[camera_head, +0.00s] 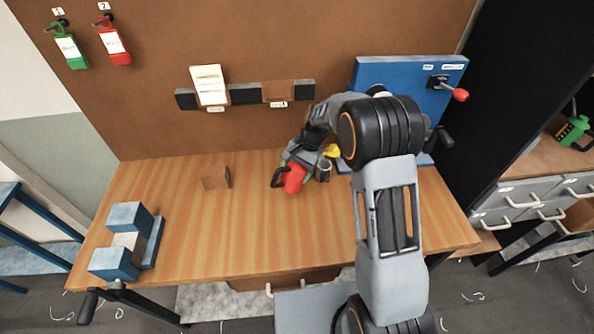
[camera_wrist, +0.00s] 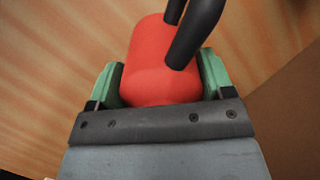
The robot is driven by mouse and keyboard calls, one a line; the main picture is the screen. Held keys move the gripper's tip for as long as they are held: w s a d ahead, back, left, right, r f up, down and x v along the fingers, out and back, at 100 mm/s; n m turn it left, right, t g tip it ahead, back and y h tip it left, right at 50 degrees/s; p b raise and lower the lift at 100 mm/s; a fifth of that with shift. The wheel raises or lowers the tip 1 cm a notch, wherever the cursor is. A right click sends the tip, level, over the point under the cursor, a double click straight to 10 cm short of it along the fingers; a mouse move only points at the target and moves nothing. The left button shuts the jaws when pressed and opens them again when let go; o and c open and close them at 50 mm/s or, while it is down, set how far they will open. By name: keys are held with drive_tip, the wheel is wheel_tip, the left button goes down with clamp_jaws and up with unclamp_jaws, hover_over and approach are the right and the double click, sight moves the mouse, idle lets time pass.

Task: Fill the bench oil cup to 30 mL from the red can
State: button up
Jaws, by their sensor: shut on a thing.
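The red can (camera_head: 292,179) is held by my gripper (camera_head: 300,162) above or on the bench top; I cannot tell whether its base touches the wood. In the wrist view the red can (camera_wrist: 160,65) sits between the two green fingers of my gripper (camera_wrist: 160,82), with its black handle toward the top right. My gripper is shut on it. A small yellow piece (camera_head: 332,151) and a small grey, cup-like shape (camera_head: 323,170) show just right of the can. I cannot tell whether either is the oil cup, and no level mark is readable.
A brown block (camera_head: 215,177) stands left of the can on the bench (camera_head: 180,230). A blue fixture (camera_head: 125,240) stands at the front left. A blue panel (camera_head: 385,72) with a red-knobbed lever (camera_head: 459,94) is behind my arm. A green can (camera_head: 573,130) is at far right.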

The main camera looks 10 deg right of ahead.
sight(296, 164)
drive_tip(key=shift+s+a, duration=0.1)
idle(0.3)
drive_tip(key=shift+d+r+g+y+p, duration=0.15)
drive_tip(key=shift+r+g+y+p, duration=0.4)
drive_tip(key=shift+r+y, duration=0.35)
drive_tip(key=shift+d+r+g+y+p, duration=0.15)
drive_tip(key=shift+r+g+y+p, duration=0.35)
drive_tip(key=shift+r+y, duration=0.4)
drive_tip(key=shift+r, duration=0.1)
idle(0.6)
drive_tip(key=shift+a+f+t+h+b, duration=0.15)
drive_tip(key=shift+f+t+h+b, duration=0.2)
drive_tip(key=shift+f+h+b, duration=0.25)
drive_tip(key=shift+f, duration=0.1)
idle(0.7)
